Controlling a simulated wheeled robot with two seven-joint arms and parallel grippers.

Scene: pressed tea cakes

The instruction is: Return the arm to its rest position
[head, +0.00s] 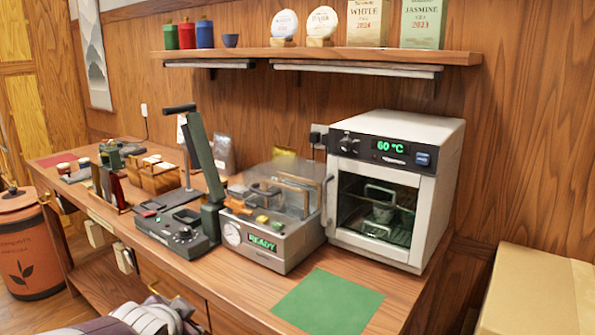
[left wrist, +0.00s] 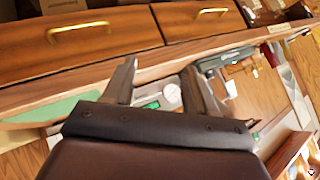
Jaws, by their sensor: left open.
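My left gripper (left wrist: 161,68) shows in the left wrist view with its two dark fingers spread apart and nothing between them. Beyond the fingers, that view shows the bench's wooden drawer fronts and a blurred part of the bench top at a steep tilt. In the head view, part of my left arm (head: 140,319) shows at the bottom left edge, in front of and below the bench front. The left fingertips cannot be made out there. My right arm and gripper are in neither view.
The wooden bench carries a grey machine (head: 268,222) reading READY, a lever press (head: 205,190), a white oven (head: 393,185) at 60 °C and a bare green mat (head: 328,302). A shelf (head: 330,55) hangs above. A cardboard box (head: 535,290) stands right, an orange bin (head: 27,250) left.

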